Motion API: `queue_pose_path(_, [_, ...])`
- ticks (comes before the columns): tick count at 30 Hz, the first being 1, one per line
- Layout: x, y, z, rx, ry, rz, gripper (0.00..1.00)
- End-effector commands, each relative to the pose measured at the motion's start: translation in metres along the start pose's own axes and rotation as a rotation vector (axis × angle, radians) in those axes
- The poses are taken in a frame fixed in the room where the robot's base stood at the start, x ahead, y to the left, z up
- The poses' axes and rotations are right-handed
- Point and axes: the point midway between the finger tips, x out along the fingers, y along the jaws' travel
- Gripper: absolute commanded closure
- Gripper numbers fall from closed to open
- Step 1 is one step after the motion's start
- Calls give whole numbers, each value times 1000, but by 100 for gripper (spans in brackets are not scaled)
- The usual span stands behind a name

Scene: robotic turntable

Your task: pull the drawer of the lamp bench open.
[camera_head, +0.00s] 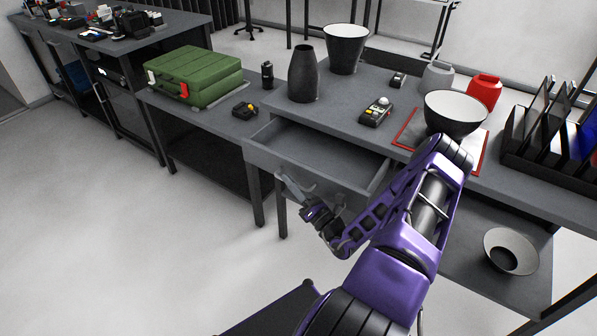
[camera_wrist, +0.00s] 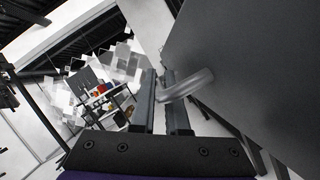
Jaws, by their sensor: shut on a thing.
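The grey drawer (camera_head: 262,160) of the bench (camera_head: 335,92) stands pulled out, and its empty inside shows from above in the head view. My gripper (camera_head: 292,188) is at the outer side of the drawer front. In the wrist view my gripper (camera_wrist: 164,103) is shut on the curved metal handle (camera_wrist: 190,84), which passes between the fingers near their tips. The drawer front (camera_wrist: 245,60) fills the right of that view. In the head view my arm hides the drawer's right end and part of the bench, and the handle is hard to make out.
On the bench top stand a dark vase (camera_head: 303,75), a black bucket (camera_head: 345,48), a dark bowl (camera_head: 455,113) and a button box (camera_head: 376,112). A green case (camera_head: 194,76) lies on the lower table to the left. The floor left of the drawer is clear.

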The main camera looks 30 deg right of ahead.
Motion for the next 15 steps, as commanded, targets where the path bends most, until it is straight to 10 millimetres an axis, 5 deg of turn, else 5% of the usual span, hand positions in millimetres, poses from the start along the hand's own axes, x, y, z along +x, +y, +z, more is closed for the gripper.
queue_pose_path(6, [-10, 36, -21, 5, 1, -3, 100])
queue_pose_path(15, [-16, 53, -33, 1, 0, -2, 100])
